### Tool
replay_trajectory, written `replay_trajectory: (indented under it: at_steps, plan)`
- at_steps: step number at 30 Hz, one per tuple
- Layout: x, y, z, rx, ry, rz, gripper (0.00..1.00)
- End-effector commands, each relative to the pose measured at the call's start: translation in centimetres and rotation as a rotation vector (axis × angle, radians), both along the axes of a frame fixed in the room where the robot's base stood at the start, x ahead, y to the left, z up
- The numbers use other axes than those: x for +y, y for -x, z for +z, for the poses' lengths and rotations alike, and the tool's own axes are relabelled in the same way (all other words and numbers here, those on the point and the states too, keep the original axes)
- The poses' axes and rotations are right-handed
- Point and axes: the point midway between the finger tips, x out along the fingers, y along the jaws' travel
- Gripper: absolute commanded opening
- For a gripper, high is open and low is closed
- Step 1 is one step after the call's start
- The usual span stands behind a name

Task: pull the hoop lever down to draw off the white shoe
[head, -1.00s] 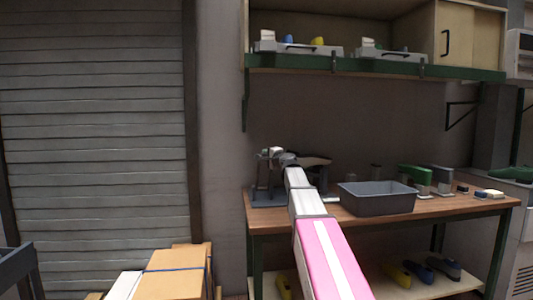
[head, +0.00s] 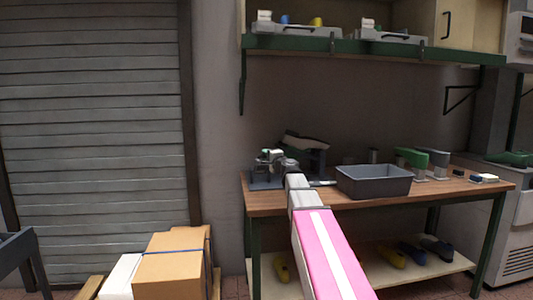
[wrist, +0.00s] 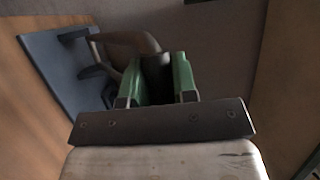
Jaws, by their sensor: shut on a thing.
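A grey stand (head: 266,181) is at the left end of the wooden bench, and its blue-grey base plate (wrist: 52,62) also shows in the wrist view. My gripper (head: 270,158) is over this stand; in the wrist view its green-padded fingers (wrist: 158,62) are shut on a dark piece (wrist: 158,74), seemingly the hoop lever. Most of the lever is hidden by the fingers and my wrist. A pale-topped, tilted shape (head: 305,141) rises behind my wrist; I cannot tell if it is the white shoe. A brownish rounded form (wrist: 128,41) lies beyond the fingers.
A grey bin (head: 374,182) stands on the bench (head: 340,203) just right of my arm. Green and grey tools (head: 425,160) stand farther right. A shelf (head: 375,46) with trays hangs above. Cardboard boxes (head: 172,270) are on the floor at left.

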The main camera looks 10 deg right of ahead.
Motion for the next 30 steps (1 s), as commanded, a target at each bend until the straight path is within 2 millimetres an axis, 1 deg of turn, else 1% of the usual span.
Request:
replay_trajectory:
  at_steps: [1,5,18,30]
  plan:
    - [0.0,0.1,-0.5,-0.009,-0.001,-0.002,0.00]
    - [0.0,0.6,-1.2,-0.043,0.000,-0.002,0.00]
    - [0.0,1.7,-3.5,-0.042,0.002,-0.002,0.00]
    - [0.0,2.1,-4.2,-0.040,0.003,-0.001,0.00]
